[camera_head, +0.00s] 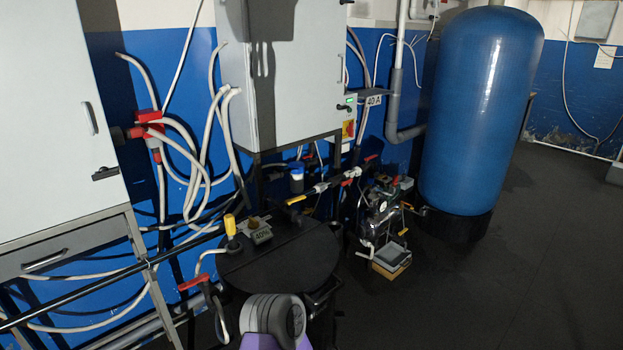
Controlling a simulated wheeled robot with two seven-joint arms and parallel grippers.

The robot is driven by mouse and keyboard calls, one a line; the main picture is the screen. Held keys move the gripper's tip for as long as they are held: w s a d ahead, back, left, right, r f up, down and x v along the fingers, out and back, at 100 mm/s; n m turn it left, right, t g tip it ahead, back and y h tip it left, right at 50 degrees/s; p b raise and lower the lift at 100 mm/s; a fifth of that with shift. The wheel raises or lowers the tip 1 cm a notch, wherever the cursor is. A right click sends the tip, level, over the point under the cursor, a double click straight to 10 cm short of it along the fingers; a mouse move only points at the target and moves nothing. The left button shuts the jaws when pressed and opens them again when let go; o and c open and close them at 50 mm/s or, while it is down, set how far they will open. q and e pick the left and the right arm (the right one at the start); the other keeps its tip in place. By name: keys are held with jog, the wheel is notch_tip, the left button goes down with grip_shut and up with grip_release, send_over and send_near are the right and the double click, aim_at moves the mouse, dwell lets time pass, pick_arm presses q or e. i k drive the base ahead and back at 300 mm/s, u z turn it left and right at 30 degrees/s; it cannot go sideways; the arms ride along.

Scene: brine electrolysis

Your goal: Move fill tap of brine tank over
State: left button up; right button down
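A black round tank with a flat dark lid (285,262) stands at the lower centre; it looks like the brine tank. A tap with a yellow lever (296,200) sits on the pipe above the back of its lid. A tap with a red handle (194,282) is on a pipe at the tank's left. I cannot tell for certain which is the fill tap. Neither of my grippers shows; only a purple and grey part of my arm is at the bottom edge.
A tall blue vessel (480,110) stands at the right. A pump assembly (380,215) and a small box (391,261) are on the floor beside it. Grey cabinets (285,75) and loose white cables line the blue wall. The floor at the lower right is clear.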

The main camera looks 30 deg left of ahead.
aim_at(287, 202)
jog(key=i, duration=3.75)
jog(key=u, duration=3.65)
